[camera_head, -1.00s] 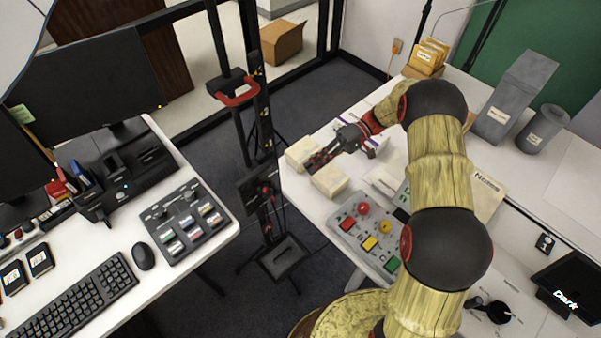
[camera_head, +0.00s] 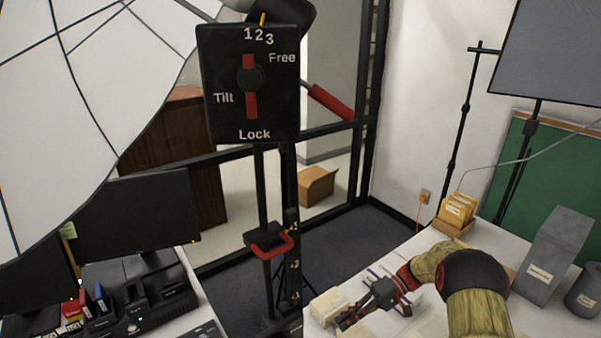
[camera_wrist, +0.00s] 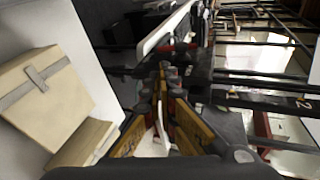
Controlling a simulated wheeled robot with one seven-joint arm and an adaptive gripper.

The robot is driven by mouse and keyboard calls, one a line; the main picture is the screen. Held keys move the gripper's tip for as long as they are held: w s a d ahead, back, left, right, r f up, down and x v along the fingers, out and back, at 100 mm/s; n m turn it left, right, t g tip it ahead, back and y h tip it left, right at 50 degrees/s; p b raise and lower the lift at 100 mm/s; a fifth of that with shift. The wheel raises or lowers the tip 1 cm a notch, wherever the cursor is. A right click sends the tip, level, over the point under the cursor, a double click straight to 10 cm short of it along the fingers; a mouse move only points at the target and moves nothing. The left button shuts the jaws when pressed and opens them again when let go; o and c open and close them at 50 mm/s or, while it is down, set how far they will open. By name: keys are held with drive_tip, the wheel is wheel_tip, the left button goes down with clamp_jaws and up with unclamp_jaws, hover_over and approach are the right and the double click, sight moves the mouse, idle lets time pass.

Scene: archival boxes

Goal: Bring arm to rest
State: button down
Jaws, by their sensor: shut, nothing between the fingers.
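My gripper (camera_head: 345,321) shows low in the head view, at the end of my bent arm, above the white table near its left edge. Its fingers are shut and hold nothing. In the wrist view the closed fingers (camera_wrist: 166,72) point away over the table's edge. A cream box (camera_head: 328,305) lies by the gripper in the head view. In the wrist view a cream box with a grey strap (camera_wrist: 45,90) lies to the left of the fingers, apart from them.
A black stand with a Tilt panel (camera_head: 248,85) rises left of the gripper. Grey archival boxes (camera_head: 553,255) and a yellow file holder (camera_head: 457,209) stand at the right. A light umbrella (camera_head: 90,70) and monitors (camera_head: 130,225) fill the left. Dark floor lies between the tables.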

drive_tip(key=s+d+f+m+h, duration=0.2)
drive_tip(key=s+f+m, duration=0.1)
drive_tip(key=s+f, duration=0.15)
drive_tip(key=s+d+r+m+h, duration=0.2)
drive_tip(key=s+r+m+h, duration=0.1)
drive_tip(key=s, duration=0.1)
drive_tip(key=s+r+n+t+h, duration=0.1)
drive_tip(key=s+r+t+h, duration=0.2)
drive_tip(key=s+r, duration=0.6)
drive_tip(key=s+r+t+h, duration=0.4)
drive_tip(key=s+r+t, duration=0.3)
drive_tip(key=r, duration=0.9)
drive_tip(key=shift+s+d+r+n+h, duration=0.3)
drive_tip(key=shift+s+n, duration=0.1)
drive_tip(key=shift+s, duration=0.5)
drive_tip(key=c, duration=2.4)
unclamp_jaws()
drive_tip(key=shift+a+r+t, duration=0.2)
drive_tip(key=shift+r+t, duration=0.1)
drive_tip(key=shift+r, duration=0.05)
drive_tip(key=shift+o, duration=1)
